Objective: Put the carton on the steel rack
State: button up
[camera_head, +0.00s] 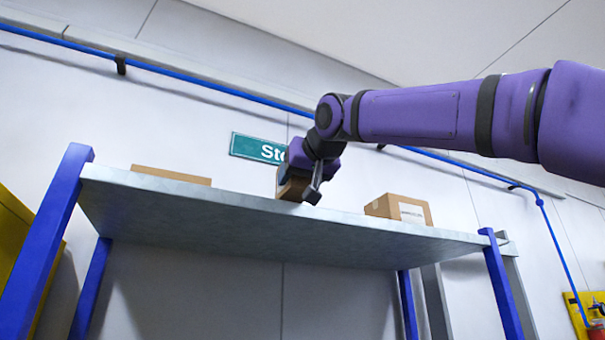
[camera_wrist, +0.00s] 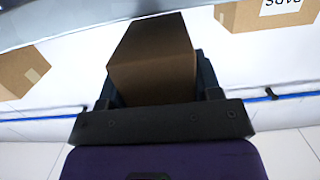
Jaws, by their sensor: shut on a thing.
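My gripper (camera_head: 312,182) is shut on a brown carton (camera_head: 293,185) at the steel rack (camera_head: 270,230), near the middle of its top shelf. The shelf is grey metal on blue uprights and is seen from below in the head view. The shelf's edge hides the carton's underside, so I cannot tell whether it touches the shelf. In the wrist view the carton (camera_wrist: 155,60) sits between the fingers of my gripper (camera_wrist: 155,88), its near face in shadow.
Another carton (camera_head: 400,209) with a white label stands on the shelf to the right. A further carton (camera_head: 171,175) lies to the left. There is free shelf between them and my gripper. A green sign (camera_head: 258,149) and a blue pipe (camera_head: 215,88) are on the wall behind.

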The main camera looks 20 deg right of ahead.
jog(key=shift+w+f, duration=0.1)
jog(key=shift+w, duration=3.9)
jog(key=shift+f, duration=0.4)
jog(key=o, duration=1.1)
jog(key=s+r, duration=0.1)
jog(key=s, duration=0.9)
jog(key=shift+s+r, duration=0.25)
jog(key=shift+s, duration=0.05)
